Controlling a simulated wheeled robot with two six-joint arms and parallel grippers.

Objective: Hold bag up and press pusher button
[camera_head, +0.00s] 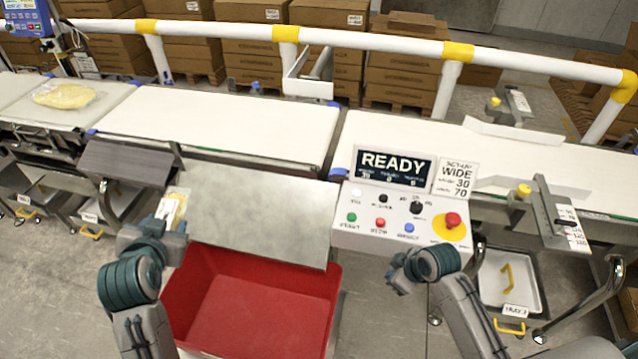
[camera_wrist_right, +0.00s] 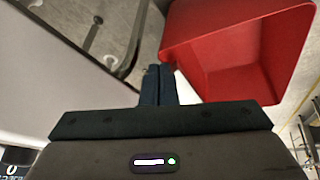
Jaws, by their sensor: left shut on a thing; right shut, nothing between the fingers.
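A clear bag with yellow contents (camera_head: 174,207) is held upright in my left gripper (camera_head: 168,225), in front of the sloping metal plate and above floor level. My left gripper is shut on it and hides its lower part. The control panel (camera_head: 350,236) carries a green button (camera_head: 351,217), a red button (camera_head: 380,222) and a blue button (camera_head: 409,228); their labels are too small to read surely. My right gripper (camera_head: 397,280) is below and in front of the panel, apart from the buttons. In the right wrist view its fingers (camera_wrist_right: 158,86) are shut and empty.
A red bin (camera_head: 330,300) stands below the metal plate (camera_head: 265,210), between my arms. A red mushroom button on yellow (camera_head: 452,221) is at the panel's right. Another bag (camera_head: 64,96) lies on the left belt. The middle belt (camera_head: 220,125) is clear. The display (camera_head: 392,166) reads READY.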

